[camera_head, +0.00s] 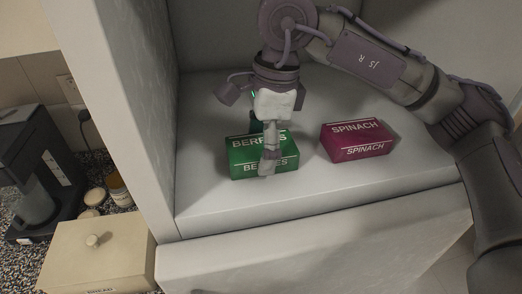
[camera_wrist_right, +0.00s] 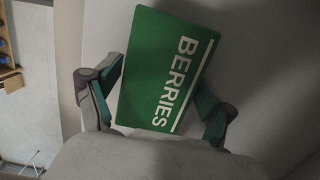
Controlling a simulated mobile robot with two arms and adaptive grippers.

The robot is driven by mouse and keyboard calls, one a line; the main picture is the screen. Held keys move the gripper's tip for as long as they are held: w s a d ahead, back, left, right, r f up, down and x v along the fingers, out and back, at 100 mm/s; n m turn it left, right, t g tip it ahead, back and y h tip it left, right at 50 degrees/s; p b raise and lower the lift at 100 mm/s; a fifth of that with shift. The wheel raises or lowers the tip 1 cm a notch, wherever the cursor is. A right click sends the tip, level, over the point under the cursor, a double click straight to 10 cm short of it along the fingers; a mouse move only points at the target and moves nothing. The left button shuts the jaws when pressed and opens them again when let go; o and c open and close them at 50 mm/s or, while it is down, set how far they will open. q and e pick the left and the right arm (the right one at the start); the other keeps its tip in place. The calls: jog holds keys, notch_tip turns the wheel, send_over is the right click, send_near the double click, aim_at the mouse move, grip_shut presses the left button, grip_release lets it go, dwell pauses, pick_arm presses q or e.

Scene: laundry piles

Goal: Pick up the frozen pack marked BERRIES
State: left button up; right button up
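The green pack marked BERRIES (camera_head: 245,160) lies on the white shelf (camera_head: 330,190) inside the open compartment. My right gripper (camera_head: 268,148) is over it from above, and one finger crosses the pack's front in the head view. In the right wrist view the BERRIES pack (camera_wrist_right: 165,70) lies between the two spread fingers of the gripper (camera_wrist_right: 158,108). Gaps seem to show beside the pack, and I cannot tell whether either finger touches it. My left gripper is not in view.
A magenta pack marked SPINACH (camera_head: 357,140) lies to the right on the same shelf. The compartment's left wall (camera_head: 125,100) stands close by. A coffee machine (camera_head: 32,175) and a bread box (camera_head: 98,255) are on the counter at the left.

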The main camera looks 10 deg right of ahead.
jog(key=c, duration=0.8)
jog(key=shift+c, duration=0.6)
jog(key=shift+w+r, duration=0.1)
